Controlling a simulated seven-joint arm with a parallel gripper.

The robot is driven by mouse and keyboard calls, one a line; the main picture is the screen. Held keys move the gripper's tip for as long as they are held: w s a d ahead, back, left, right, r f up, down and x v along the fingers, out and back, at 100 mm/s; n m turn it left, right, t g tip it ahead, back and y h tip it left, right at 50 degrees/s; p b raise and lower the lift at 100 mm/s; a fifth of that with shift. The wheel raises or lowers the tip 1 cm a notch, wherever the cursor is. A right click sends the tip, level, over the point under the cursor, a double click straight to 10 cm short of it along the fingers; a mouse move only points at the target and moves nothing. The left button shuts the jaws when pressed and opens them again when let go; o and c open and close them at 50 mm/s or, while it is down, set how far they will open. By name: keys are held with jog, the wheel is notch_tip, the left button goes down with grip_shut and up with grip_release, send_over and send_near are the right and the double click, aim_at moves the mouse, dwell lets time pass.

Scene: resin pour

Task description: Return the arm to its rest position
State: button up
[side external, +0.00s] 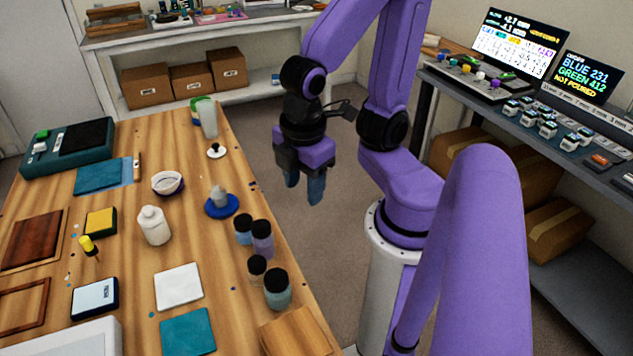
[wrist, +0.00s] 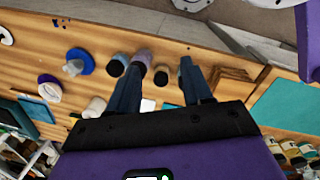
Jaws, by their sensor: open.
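My purple arm is raised and folded beside the wooden table. My gripper (side external: 305,190) hangs with its fingers pointing down, off the table's right edge in the side external view. In the wrist view my gripper (wrist: 160,85) shows two dark blue fingers spread apart with nothing held between them. The wooden table (side external: 130,263) lies to the left of my gripper. The gripper touches nothing that I can see.
Several black-lidded jars (side external: 277,288) stand near the table's right edge. A blue round base (side external: 222,207), a white bottle (side external: 153,226) and a bowl (side external: 167,184) stand on the table. A dark shelf (side external: 590,165) with screens is at right. Floor shows below my gripper.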

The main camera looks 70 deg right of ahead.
jog(key=shift+s+a+r+m+y, duration=0.15)
jog(key=shift+s+y, duration=0.1)
jog(key=shift+s, duration=0.2)
jog(key=shift+s+d+r+m+y, duration=0.1)
jog(key=shift+s+y, duration=0.1)
jog(key=shift+s, duration=0.2)
jog(key=shift+s+a+r+m+y, duration=0.15)
jog(key=shift+s+y, duration=0.1)
jog(key=shift+s, duration=0.2)
